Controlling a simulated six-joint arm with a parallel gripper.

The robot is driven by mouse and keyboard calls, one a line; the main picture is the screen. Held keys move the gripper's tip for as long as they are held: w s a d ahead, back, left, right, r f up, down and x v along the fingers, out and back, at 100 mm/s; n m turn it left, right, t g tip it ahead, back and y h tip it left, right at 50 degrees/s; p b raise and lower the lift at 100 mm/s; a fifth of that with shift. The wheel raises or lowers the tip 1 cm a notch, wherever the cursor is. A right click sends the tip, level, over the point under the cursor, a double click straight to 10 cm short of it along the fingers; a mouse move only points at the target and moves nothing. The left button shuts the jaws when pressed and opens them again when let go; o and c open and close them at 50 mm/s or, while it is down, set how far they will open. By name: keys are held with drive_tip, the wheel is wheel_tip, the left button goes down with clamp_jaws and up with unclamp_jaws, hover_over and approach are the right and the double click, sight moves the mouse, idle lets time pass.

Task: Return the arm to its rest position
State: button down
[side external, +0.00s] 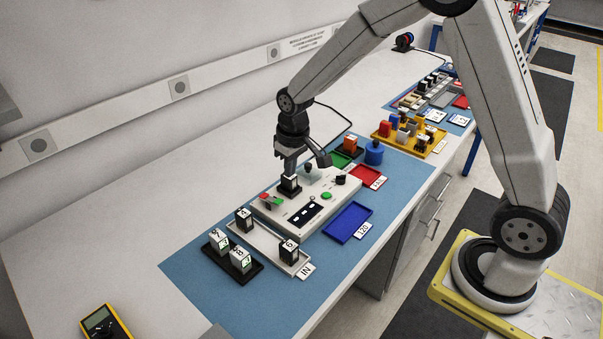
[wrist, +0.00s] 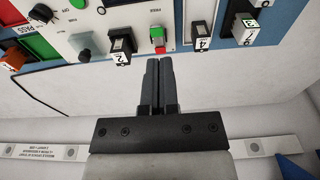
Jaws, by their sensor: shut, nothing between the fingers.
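My gripper (side external: 289,171) is shut and empty, pointing down over the grey control panel (side external: 318,180) on the blue mat. I cannot tell the exact gap between fingertips and block.
A white tray (side external: 268,248) and a black tray (side external: 243,277) hold numbered blocks at the front. A yellow bin (side external: 408,137) is farther back. The bench's left part is mostly clear.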

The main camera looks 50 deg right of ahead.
drive_tip(key=s+r+t, duration=0.1)
drive_tip(key=s, duration=1.5)
drive_tip(key=shift+s+a+r, duration=0.4)
drive_tip(key=shift+a, duration=0.05)
